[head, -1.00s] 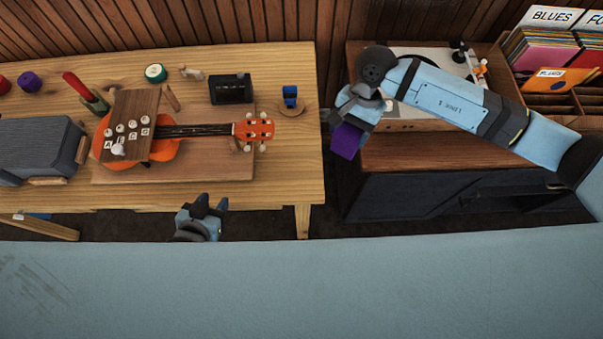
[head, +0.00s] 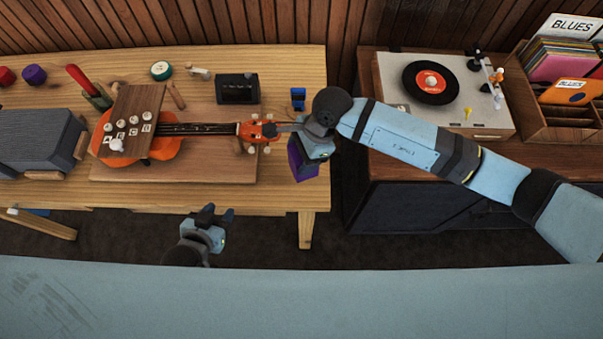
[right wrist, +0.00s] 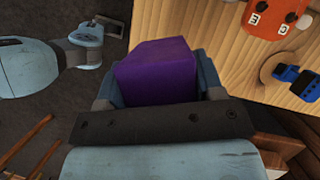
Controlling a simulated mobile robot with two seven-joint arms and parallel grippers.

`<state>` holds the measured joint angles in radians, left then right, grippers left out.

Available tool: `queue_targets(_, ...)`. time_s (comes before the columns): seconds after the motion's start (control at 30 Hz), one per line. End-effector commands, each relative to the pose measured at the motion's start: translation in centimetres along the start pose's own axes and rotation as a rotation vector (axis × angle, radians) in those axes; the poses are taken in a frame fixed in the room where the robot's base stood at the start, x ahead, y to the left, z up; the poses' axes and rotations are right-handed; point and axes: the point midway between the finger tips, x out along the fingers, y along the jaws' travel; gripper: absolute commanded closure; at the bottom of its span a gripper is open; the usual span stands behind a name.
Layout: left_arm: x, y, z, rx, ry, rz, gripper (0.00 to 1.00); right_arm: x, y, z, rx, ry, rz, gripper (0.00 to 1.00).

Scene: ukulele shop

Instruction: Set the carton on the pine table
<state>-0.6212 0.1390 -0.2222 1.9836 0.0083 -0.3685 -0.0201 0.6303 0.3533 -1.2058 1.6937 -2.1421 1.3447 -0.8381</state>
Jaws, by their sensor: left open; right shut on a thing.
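The purple carton (head: 299,162) is held in my right gripper (head: 312,152), in the air over the right end of the pine table (head: 285,187). In the right wrist view the carton (right wrist: 157,71) sits between the two fingers, with the table (right wrist: 225,60) at the right. Whether the carton touches the table cannot be told. My left gripper (head: 215,217) is open and empty in front of the table's front edge. It also shows in the right wrist view (right wrist: 92,32).
An orange ukulele (head: 165,148) lies on a board on the table, its headstock near my right gripper. A black box (head: 237,89) and a blue object (head: 298,98) stand behind. A record player (head: 440,92) is on the cabinet at right.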

Motion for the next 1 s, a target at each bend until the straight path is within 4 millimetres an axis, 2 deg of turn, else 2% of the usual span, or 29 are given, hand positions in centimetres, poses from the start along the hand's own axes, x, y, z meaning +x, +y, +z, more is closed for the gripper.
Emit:
queue_targets(0.03,0.6,0.1,0.4,0.001,0.004,0.002,0.57,1.2,0.0,-0.5,0.001,-0.002,0.000,0.64)
queue_targets(0.3,1.1,0.6,0.3,-0.001,0.012,0.014,0.57,2.8,0.0,-1.2,0.000,0.000,0.001,0.64)
queue_targets(0.6,2.4,0.8,2.5,-0.003,0.011,0.017,0.57,7.3,0.0,-3.0,0.000,-0.002,0.000,0.64)
queue_targets(1.0,2.6,0.6,3.2,-0.003,0.005,0.013,0.57,7.7,0.0,-3.2,-0.001,0.000,0.000,0.64)
